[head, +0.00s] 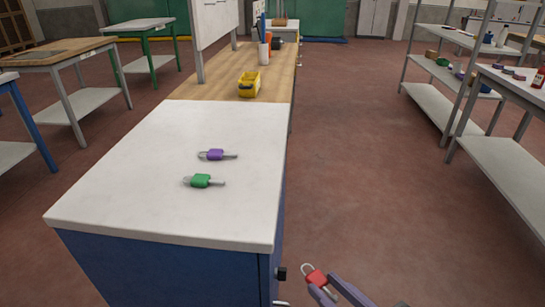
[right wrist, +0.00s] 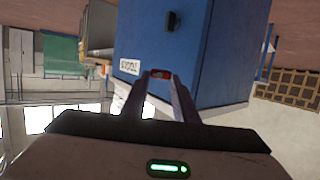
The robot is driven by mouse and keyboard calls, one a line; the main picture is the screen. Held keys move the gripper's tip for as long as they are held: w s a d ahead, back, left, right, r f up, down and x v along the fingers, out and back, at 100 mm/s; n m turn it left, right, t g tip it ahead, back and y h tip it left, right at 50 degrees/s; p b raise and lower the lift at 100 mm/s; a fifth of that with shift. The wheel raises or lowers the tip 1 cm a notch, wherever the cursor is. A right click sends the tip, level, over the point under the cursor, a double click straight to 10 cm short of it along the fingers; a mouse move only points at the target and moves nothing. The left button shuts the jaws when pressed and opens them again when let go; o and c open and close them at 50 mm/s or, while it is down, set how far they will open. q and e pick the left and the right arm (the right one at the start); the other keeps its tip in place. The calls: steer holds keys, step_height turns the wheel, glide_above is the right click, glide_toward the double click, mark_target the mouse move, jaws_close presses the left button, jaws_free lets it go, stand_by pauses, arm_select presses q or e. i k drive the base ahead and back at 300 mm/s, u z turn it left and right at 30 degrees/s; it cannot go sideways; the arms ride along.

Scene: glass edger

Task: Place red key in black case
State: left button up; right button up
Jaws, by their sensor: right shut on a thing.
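A red padlock-shaped piece with a grey loop (head: 316,277), which I take for the red key, is in my right gripper (head: 328,289). The gripper is shut on it, at the lower middle of the head view. It is off the right side of the blue cabinet, past the white top's near right corner. In the right wrist view the red piece (right wrist: 160,73) shows small between the fingertips, in front of the blue cabinet side. I cannot make out a black case in either view. My left gripper is not in view.
A green piece (head: 201,181) and a purple piece (head: 214,155) of like shape lie on the white top (head: 130,170). A yellow bin (head: 249,85) stands on the wooden bench behind. Grey shelves (head: 430,100) stand right. The red floor between is clear.

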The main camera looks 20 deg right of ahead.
mark_target(272, 49)
steer(key=k, duration=1)
steer(key=z, duration=1.3)
steer(key=i, duration=6.3)
steer(key=u, duration=2.45)
steer(key=i, duration=0.55)
steer(key=z, duration=0.05)
